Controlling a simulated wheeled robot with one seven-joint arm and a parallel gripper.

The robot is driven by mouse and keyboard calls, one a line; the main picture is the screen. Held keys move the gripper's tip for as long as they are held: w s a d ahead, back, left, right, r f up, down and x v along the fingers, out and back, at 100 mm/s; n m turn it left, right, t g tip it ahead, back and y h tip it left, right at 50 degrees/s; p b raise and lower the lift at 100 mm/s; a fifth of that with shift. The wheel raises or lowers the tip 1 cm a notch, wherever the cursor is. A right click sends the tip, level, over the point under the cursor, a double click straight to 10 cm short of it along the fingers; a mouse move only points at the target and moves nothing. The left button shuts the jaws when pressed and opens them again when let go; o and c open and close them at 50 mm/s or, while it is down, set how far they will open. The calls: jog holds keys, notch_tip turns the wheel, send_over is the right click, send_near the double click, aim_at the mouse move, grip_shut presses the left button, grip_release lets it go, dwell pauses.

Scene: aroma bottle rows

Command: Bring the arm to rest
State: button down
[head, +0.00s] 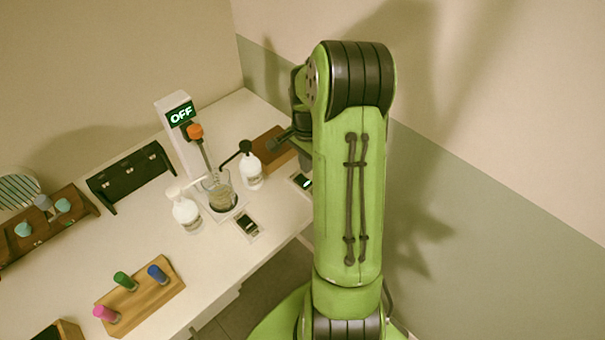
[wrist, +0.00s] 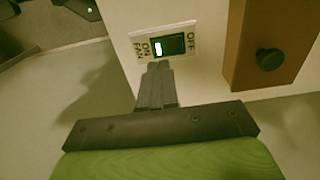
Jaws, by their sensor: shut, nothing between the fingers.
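My green arm (head: 350,190) stands upright and bent across the middle of the head view. It hides most of my gripper there. In the wrist view my gripper (wrist: 157,68) is shut and empty, its fingertips together just in front of a switch (wrist: 172,46) on a white plate marked ON, OFF and FAN. A white lit patch shows on the switch's ON side. I cannot tell whether the fingertips touch the plate. In the head view the switch lies near the table's right edge, partly hidden by my arm.
A brown board (head: 272,150) lies close to my gripper. A white stand (head: 182,140) reads OFF, with a glass beaker (head: 218,190) and two pump bottles (head: 251,170) around it. A wooden rack (head: 140,296) holds coloured-capped bottles. A wall rises at the right.

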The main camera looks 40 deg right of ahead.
jog(key=shift+r+p, duration=0.35)
jog(key=shift+r, duration=0.4)
jog(key=s+a+r+n+t+h, duration=0.1)
jog(key=s+a+r+n+t, duration=0.15)
jog(key=a+r+n, duration=0.8)
jog(key=s+a+r+n+t, duration=0.1)
jog(key=s+a+r+n, duration=0.2)
jog(key=s+a, duration=0.3)
jog(key=s+a+r+n+t+y, duration=0.1)
jog(key=s+a+r+n+t, duration=0.1)
jog(key=s+a, duration=0.4)
jog(key=shift+s+a+r+n, duration=0.3)
jog(key=shift+s+r+n, duration=0.35)
jog(key=shift+n, duration=0.4)
